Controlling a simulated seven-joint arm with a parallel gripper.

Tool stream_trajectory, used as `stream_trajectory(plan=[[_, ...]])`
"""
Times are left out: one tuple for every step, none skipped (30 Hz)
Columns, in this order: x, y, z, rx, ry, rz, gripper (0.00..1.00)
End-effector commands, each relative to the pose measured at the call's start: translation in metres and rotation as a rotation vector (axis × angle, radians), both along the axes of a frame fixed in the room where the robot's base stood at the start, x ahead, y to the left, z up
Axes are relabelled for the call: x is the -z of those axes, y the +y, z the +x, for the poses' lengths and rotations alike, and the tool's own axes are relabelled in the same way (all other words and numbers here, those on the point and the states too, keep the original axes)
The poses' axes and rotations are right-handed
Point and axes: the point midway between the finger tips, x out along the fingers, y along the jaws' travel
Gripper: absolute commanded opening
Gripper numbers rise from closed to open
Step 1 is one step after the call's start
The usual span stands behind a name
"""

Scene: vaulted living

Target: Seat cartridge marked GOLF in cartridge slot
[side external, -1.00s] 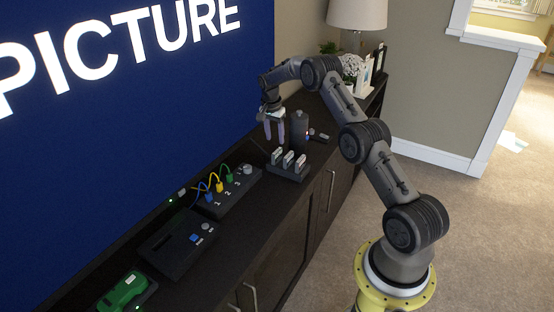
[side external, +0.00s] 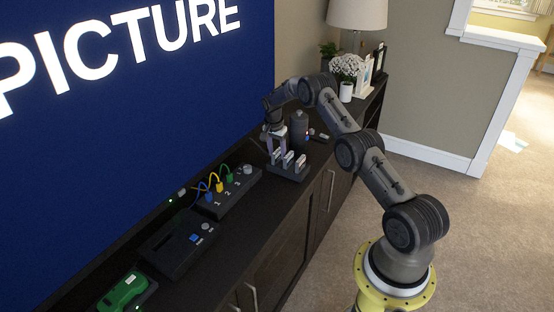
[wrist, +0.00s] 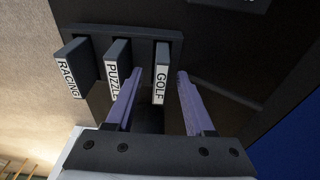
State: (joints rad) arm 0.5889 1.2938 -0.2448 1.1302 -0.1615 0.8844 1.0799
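The GOLF cartridge (wrist: 162,84) stands upright at the right end of a row in a dark rack in the wrist view. In the side view it is the leftmost cartridge (side external: 276,158). My gripper (wrist: 159,76) is open, with one purple finger on each side of the GOLF cartridge; contact cannot be told. In the side view my gripper (side external: 276,148) is low over the rack's left end, pointing down.
The PUZZLE cartridge (wrist: 117,70) stands close beside my left finger, and RACING (wrist: 73,66) is beyond it. The rack (side external: 290,173) sits on a dark cabinet.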

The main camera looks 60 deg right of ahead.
Motion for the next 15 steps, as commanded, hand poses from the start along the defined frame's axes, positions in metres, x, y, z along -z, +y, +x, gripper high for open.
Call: stream_trajectory(plan=[[-0.0001,0.0000,0.0000,0.000,0.000,0.000,0.47],[-0.0002,0.0000,0.0000,0.000,0.000,0.000,0.41],[-0.0002,0.0001,0.0000,0.000,0.000,0.000,0.34],[-0.0002,0.0001,0.0000,0.000,0.000,0.000,0.29],[-0.0002,0.0001,0.0000,0.000,0.000,0.000,0.23],[-0.0002,0.0001,-0.0001,0.000,0.000,0.000,0.16],[-0.0002,0.0001,0.0000,0.000,0.000,0.000,0.11],[-0.0002,0.0001,-0.0001,0.000,0.000,0.000,0.05],[-0.0002,0.0002,-0.0001,0.000,0.000,0.000,0.00],[-0.0002,0.0002,-0.0001,0.000,0.000,0.000,0.00],[-0.0003,0.0002,-0.0001,0.000,0.000,0.000,0.00],[-0.0003,0.0002,-0.0001,0.000,0.000,0.000,0.00],[-0.0003,0.0002,0.0000,0.000,0.000,0.000,0.00],[-0.0003,0.0002,-0.0001,0.000,0.000,0.000,0.00],[-0.0005,0.0002,0.0001,0.000,0.000,0.000,0.00]])
